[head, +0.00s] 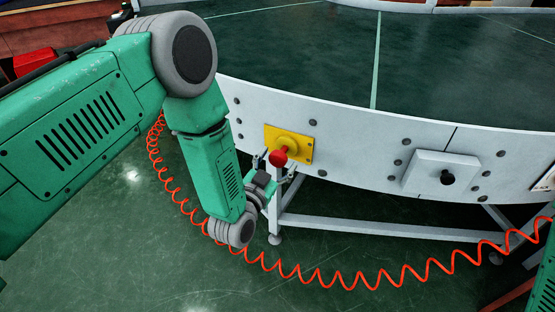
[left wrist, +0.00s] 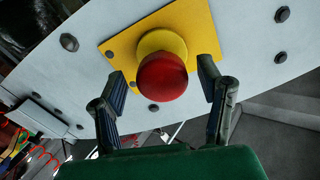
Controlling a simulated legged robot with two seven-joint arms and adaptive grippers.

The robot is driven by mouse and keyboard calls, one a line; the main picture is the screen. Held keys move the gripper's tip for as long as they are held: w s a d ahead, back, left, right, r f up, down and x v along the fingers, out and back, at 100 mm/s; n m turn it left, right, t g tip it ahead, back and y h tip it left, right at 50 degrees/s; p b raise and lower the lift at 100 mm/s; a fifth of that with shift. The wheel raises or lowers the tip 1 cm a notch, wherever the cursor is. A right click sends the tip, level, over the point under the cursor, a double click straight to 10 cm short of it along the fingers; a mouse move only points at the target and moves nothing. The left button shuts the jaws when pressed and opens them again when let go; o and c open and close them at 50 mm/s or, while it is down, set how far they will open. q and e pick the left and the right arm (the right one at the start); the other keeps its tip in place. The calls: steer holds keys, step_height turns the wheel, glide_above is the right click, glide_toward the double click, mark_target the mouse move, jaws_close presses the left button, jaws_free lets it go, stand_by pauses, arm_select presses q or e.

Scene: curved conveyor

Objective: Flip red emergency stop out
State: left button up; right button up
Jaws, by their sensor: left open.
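The red emergency stop (head: 279,157) sticks out from a yellow base plate (head: 300,147) on the conveyor's white curved side panel. In the left wrist view the red knob (left wrist: 162,77) sits on a round yellow collar in front of the yellow plate (left wrist: 117,45). My left gripper (head: 275,170) is open just below the knob. In the left wrist view its two fingers (left wrist: 158,80) stand apart on either side of the knob, with gaps visible between them and it. Only a small green part of my right arm shows at the lower right edge; its gripper is not visible.
The conveyor's dark green belt (head: 300,55) curves behind the white panel (head: 350,140). A white box with a black knob (head: 447,177) is on the panel to the right. A red coiled cable (head: 375,280) hangs below, near the white frame legs (head: 380,230).

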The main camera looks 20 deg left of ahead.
arm_select(q)
steer(key=s+a, duration=0.1)
steer(key=s, duration=1)
steer(key=shift+s+a, duration=0.35)
steer(key=shift+a, duration=0.05)
steer(key=shift+d, duration=0.1)
